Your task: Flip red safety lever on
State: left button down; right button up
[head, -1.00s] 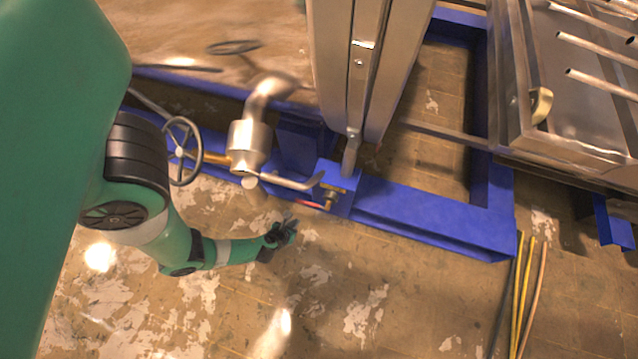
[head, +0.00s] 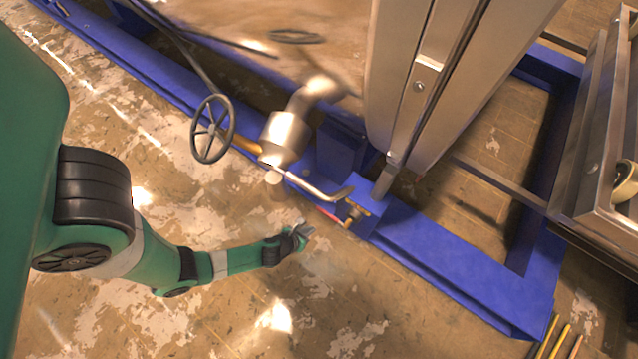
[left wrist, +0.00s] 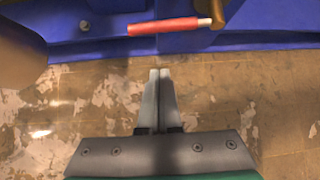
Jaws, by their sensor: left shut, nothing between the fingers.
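The red safety lever (head: 328,214) is a small red handle on a brass valve by the blue frame, at the middle of the head view. In the left wrist view the red lever (left wrist: 163,26) lies nearly level across the top, its right end joined by a pale rod to the brass valve (left wrist: 213,10). My left gripper (head: 305,231) is shut and empty, just in front of the lever and apart from it. In the left wrist view its fingertips (left wrist: 160,74) are together, pointing up the picture toward the lever with a gap between. My right gripper is not in view.
The blue frame (head: 455,262) runs along behind the lever. A bent metal handle (head: 318,188) and a silver pipe fitting (head: 285,138) sit close above it. A handwheel (head: 212,129) stands to the left. The worn floor in front is open.

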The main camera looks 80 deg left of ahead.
aim_at(327, 214)
pick_arm(q)
jog(key=b+x, duration=0.7)
jog(key=x, duration=0.3)
jog(key=shift+w+a+r+p, duration=0.1)
jog(key=shift+a+r+p, duration=0.05)
jog(key=shift+r+p, duration=0.8)
jog(key=shift+w+a+r+p, duration=0.15)
jog(key=shift+r+p, duration=0.35)
jog(key=shift+r, duration=0.75)
jog(key=shift+r+p, duration=0.85)
jog(key=shift+p, duration=0.35)
